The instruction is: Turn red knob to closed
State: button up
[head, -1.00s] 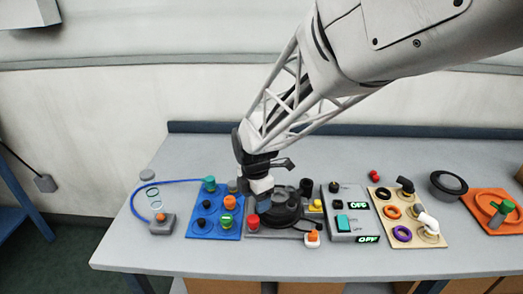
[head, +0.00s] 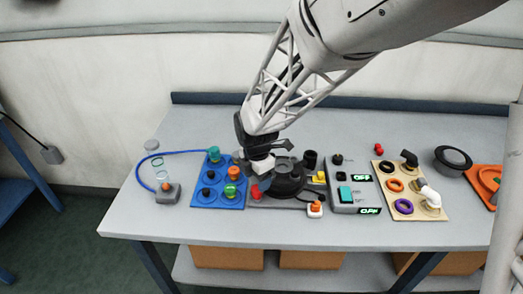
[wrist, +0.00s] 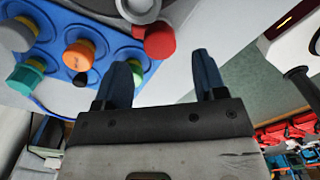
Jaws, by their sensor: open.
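The red knob (head: 256,192) stands at the left end of a grey plate (head: 262,205) on the bench, beside the blue panel. In the wrist view the red knob (wrist: 158,42) appears just beyond the gap between my fingers. My gripper (wrist: 163,75) is open with dark blue fingers and nothing between them. In the head view my gripper (head: 261,168) is above and slightly behind the red knob, and its fingertips are hard to make out. No clear gap or contact with the knob can be judged. The knob's open or closed marking is not readable.
Left of the knob is a blue panel (head: 213,200) with several coloured knobs. Right are a black round fixture (head: 287,183), an orange-topped button (head: 315,208), a grey switch box (head: 348,203) and a beige board (head: 404,207) with rings. The bench front is clear.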

aim_at(256, 190)
jog(key=shift+f, duration=2.15)
jog(key=c, duration=0.9)
